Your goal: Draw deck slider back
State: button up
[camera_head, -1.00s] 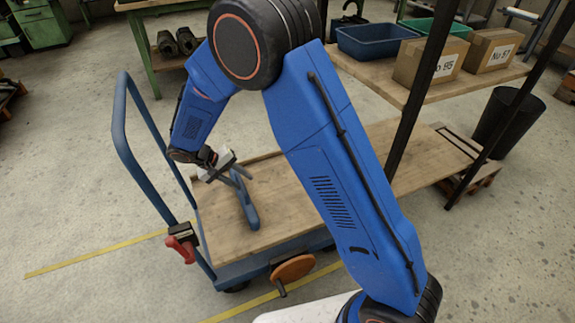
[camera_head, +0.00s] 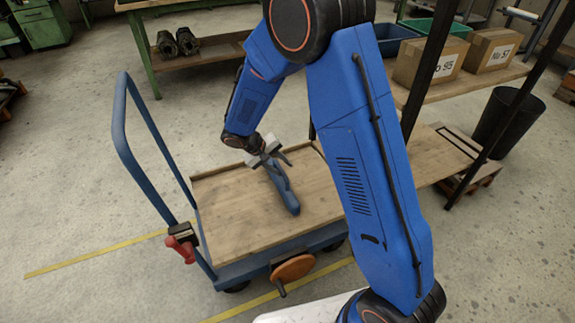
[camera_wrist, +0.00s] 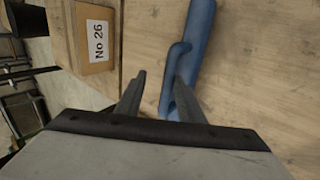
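The slider is a blue bar with a side loop (camera_head: 290,198), lying on the wooden deck (camera_head: 235,220) of the blue cart. My gripper (camera_head: 274,162) reaches down to its far end. In the wrist view the blue slider (camera_wrist: 200,25) runs down from the top edge, and its thinner loop bar passes between my fingers (camera_wrist: 160,78). The fingers stand apart. Wood shows between the left finger and the loop bar, while the right finger overlaps the blue part. Whether that finger touches it is unclear. The slider's lower part is hidden behind the gripper.
The cart's blue push handle (camera_head: 122,120) rises at the left, with a red lever (camera_head: 182,248) below it. An orange wheel (camera_head: 292,268) is on the near side. A shelf (camera_head: 405,92) with cardboard boxes and dark posts stands right. The deck's left half is bare.

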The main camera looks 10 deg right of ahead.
jog(key=shift+w+d, duration=0.25)
jog(key=shift+d, duration=1.05)
jog(key=shift+r, duration=0.1)
jog(key=v, duration=1.9)
jog(key=shift+s+a+r, duration=0.15)
jog(key=shift+a+r, duration=0.15)
dwell(0.8)
dwell(0.4)
jog(key=y, duration=0.4)
send_over(278, 178)
jog(key=shift+g, duration=0.4)
jog(key=x, duration=1.6)
jog(key=shift+a+f, duration=0.25)
jog(key=shift+f, duration=0.25)
